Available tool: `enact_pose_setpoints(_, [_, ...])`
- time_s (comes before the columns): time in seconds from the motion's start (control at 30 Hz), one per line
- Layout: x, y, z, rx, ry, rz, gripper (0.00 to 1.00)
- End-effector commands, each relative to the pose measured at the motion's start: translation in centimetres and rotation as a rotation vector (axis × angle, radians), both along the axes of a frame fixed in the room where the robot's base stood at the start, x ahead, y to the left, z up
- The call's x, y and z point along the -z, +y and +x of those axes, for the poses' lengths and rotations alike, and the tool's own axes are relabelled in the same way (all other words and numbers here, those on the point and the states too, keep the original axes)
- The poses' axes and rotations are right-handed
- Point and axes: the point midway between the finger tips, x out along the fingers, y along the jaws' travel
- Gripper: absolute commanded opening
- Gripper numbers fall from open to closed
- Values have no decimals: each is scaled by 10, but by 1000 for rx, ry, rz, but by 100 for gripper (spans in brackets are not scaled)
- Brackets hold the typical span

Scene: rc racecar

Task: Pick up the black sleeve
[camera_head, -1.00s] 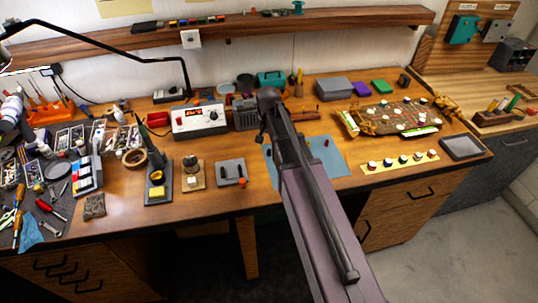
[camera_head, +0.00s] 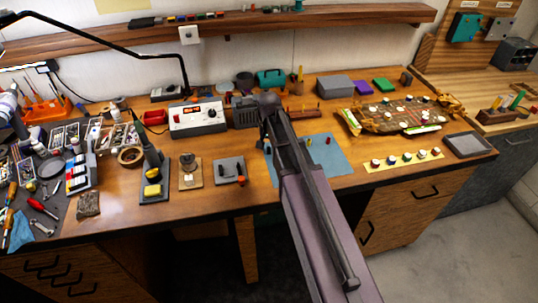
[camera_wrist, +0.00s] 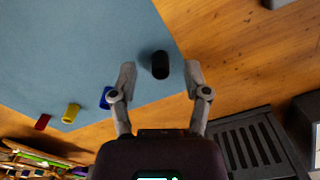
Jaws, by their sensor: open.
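The black sleeve (camera_wrist: 160,65) stands on the blue mat (camera_wrist: 70,50) in the wrist view, close to the mat's edge. My gripper (camera_wrist: 160,78) is open, with one finger to each side of the sleeve in the picture. Gaps show on both sides, and I cannot tell the height of the fingertips above the mat. In the head view my arm hides the black sleeve, and the blue mat (camera_head: 340,165) shows beside the arm.
A blue sleeve (camera_wrist: 105,98) lies close by the left finger, partly hidden by it. A yellow sleeve (camera_wrist: 71,113) and a red sleeve (camera_wrist: 42,122) are farther left. A dark slotted box (camera_wrist: 248,142) stands at the lower right. Bare wood lies right of the mat.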

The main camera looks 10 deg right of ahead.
Motion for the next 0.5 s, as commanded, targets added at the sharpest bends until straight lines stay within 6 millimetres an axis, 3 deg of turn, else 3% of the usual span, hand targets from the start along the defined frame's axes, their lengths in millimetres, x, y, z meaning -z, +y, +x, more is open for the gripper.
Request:
enact_pose_setpoints(0.13, [10,0,0,0,0,0,61])
enact_pose_setpoints(0.5, [10,0,0,0,0,0,61])
